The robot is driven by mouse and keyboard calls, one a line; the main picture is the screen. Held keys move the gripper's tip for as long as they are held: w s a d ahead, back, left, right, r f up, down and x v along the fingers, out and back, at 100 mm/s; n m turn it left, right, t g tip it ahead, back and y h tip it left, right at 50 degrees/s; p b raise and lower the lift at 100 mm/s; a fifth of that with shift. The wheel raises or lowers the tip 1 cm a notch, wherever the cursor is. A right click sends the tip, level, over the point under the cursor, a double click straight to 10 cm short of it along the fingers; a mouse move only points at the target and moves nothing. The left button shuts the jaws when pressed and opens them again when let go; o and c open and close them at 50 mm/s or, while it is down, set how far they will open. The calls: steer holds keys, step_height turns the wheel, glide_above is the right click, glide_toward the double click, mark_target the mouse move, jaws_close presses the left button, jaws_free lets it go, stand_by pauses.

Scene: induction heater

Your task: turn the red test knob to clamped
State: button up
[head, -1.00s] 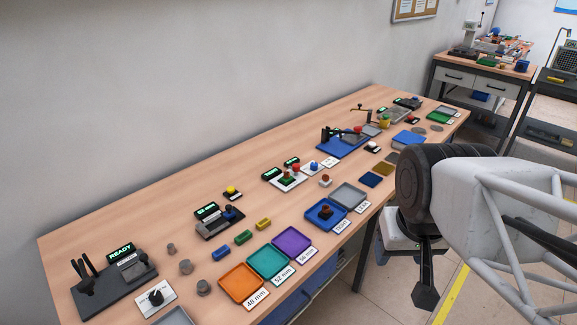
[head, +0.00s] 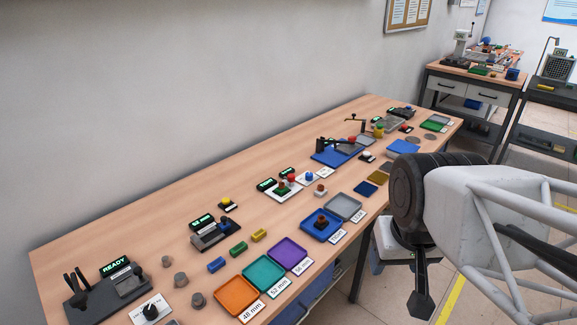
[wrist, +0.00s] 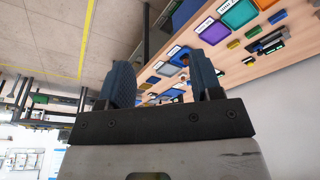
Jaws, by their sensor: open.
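Several red or red-brown knobs show on the long bench in the head view, and I cannot tell which is the test knob. Another red knob (head: 352,139) is at the blue fixture farther back. In the head view my gripper (head: 420,290) hangs in front of the bench, clear of every knob.
Orange (head: 237,297), teal (head: 264,272) and purple (head: 288,254) trays line the bench's front edge. A dark station reading READY (head: 115,266) stands at the near left. A second bench (head: 475,80) is at the back right. Open floor lies right of the bench.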

steer(key=w+a+r+m, duration=0.1)
steer(key=w+r, duration=0.1)
steer(key=w, duration=0.7)
steer(key=w+a+r+m, duration=0.1)
steer(key=w+r, duration=0.1)
steer(key=w, duration=0.6)
steer(key=m+g, duration=0.2)
steer(key=m, duration=0.3)
glide_above(292, 175)
steer(key=f, duration=1.5)
steer(key=s+f, duration=0.1)
steer(key=f, duration=0.7)
steer(key=shift+d, duration=0.15)
steer(key=shift+w+a+f, duration=0.2)
steer(key=shift+w+f, duration=0.25)
steer(key=shift+f, duration=0.05)
steer(key=shift+f, duration=0.2)
steer(key=shift+f, duration=3.7)
